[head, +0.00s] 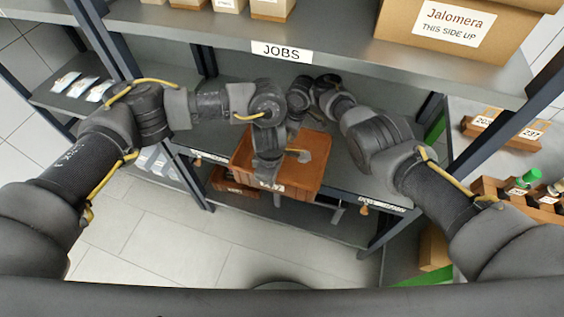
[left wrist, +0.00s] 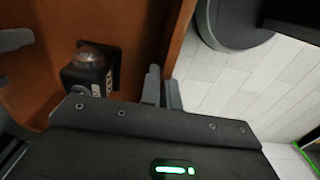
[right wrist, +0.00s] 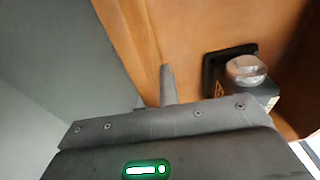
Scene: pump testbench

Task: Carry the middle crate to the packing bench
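The orange-brown crate (head: 314,178) is at the middle shelf level, overlapping the shelf's front edge; I cannot tell whether it rests or is lifted. A dark device with a clear round cap lies inside, in the left wrist view (left wrist: 88,68) and right wrist view (right wrist: 245,72). My left gripper (head: 268,172) is at the crate's near side, its fingers (left wrist: 162,88) on both sides of the wall, shut on it. My right gripper (head: 297,112) is at the far side, its fingers (right wrist: 155,90) closed on that wall. My arms hide part of the crate.
An upper shelf (head: 330,62) marked JOBS holds a cardboard box (head: 400,30). Another crate (head: 228,182) sits on the lower shelf. A rack post (head: 483,85) and a surface with wooden trays (head: 500,128) stand to the right. Tiled floor (head: 150,235) in front is clear.

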